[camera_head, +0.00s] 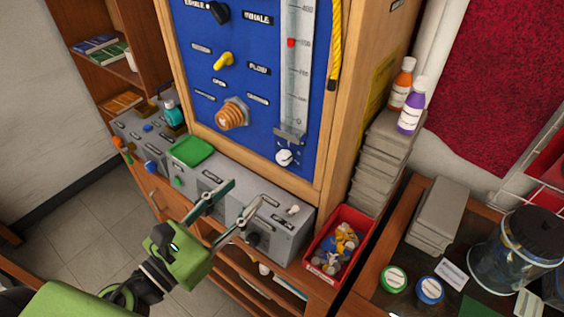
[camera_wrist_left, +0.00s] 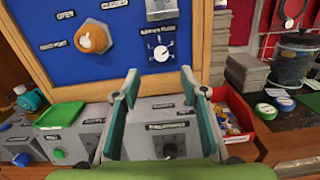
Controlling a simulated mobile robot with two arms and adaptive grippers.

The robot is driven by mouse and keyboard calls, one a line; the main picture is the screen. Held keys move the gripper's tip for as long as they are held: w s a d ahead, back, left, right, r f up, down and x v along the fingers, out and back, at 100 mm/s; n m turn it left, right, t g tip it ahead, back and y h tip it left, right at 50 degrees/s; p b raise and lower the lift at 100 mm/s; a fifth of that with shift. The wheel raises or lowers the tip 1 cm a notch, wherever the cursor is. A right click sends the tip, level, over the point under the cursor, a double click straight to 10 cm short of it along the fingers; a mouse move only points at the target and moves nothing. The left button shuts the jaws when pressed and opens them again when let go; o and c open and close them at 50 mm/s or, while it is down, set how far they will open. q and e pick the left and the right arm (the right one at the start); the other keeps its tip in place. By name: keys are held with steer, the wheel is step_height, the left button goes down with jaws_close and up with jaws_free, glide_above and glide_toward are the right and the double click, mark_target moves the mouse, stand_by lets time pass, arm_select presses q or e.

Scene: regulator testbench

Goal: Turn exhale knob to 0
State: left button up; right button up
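A blue panel (camera_head: 262,88) in a wooden frame carries the knobs. A black knob (camera_head: 218,13) at its top left sits between labels that appear to read exhale and inhale. A small white dial knob (camera_head: 284,157) is at the lower right, and it also shows in the left wrist view (camera_wrist_left: 161,53) with marks around it. I cannot tell for sure which one is the exhale knob. My left gripper (camera_head: 243,193) is open and empty, in front of and below the white dial, apart from it. In the left wrist view its fingers (camera_wrist_left: 159,85) frame the space below the dial. My right gripper is not seen.
A yellow knob (camera_head: 223,61) and an orange knob (camera_head: 232,115) are on the panel. A grey control box (camera_head: 285,235) and a green tray (camera_head: 191,151) are below it. A red bin (camera_head: 322,262) stands to the right. Two bottles (camera_head: 411,107) stand on stacked grey blocks.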

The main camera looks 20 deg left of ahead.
arm_select(q)
steer(key=b, duration=0.2)
glide_toward(281, 160)
steer(key=shift+x, duration=1.8)
steer(key=p+x, duration=0.2)
steer(key=x, duration=0.2)
steer(key=shift+r, duration=0.2)
steer(key=shift+w+d+f+p, duration=0.1)
steer(key=shift+w+d+p, duration=0.2)
steer(key=shift+w, duration=0.4)
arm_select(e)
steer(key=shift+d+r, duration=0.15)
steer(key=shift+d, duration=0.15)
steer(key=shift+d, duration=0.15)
arm_select(q)
steer(key=c, duration=1.1)
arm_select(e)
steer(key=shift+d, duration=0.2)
